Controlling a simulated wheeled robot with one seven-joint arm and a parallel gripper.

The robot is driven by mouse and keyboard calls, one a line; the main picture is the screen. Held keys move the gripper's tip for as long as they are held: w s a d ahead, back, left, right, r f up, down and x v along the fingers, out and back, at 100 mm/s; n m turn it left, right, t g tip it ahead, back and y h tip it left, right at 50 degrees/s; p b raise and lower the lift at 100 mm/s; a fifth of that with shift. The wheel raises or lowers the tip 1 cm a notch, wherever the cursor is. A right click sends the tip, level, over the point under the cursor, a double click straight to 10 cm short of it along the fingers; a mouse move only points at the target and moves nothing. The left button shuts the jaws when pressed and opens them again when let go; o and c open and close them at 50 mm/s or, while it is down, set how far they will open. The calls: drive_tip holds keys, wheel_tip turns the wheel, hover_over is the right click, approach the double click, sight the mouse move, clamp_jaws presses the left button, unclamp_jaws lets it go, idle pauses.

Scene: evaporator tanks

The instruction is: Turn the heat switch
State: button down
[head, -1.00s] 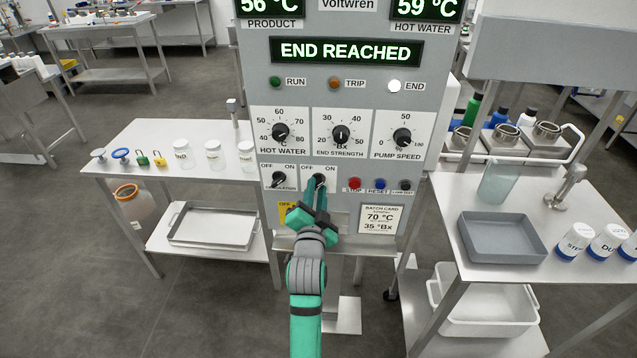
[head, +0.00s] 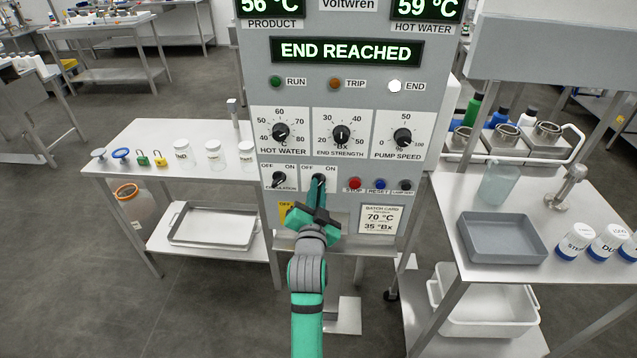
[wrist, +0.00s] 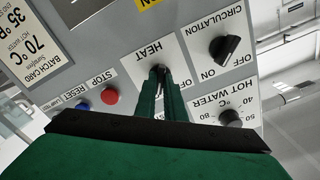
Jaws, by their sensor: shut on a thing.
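The heat switch (head: 319,179) is a small black knob on the lower part of the grey control panel (head: 437,60), with OFF and ON marked above it. My green gripper (head: 317,190) reaches up to it from below, its fingers shut on the knob. In the wrist view, which is upside down, the heat switch (wrist: 158,69) shows between the fingertips (wrist: 160,82), beside its HEAT label. The fingers hide most of the knob, so I cannot tell its exact angle.
The circulation switch (head: 279,179) is close on the left. The red stop button (head: 354,184), blue reset button (head: 379,185) and a dark button (head: 405,186) are close on the right. Dials sit above. The display (head: 346,51) reads END REACHED, with the END lamp (head: 395,86) lit white.

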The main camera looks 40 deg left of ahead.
drive_tip(key=shift+n, duration=1)
drive_tip(key=shift+n, duration=1)
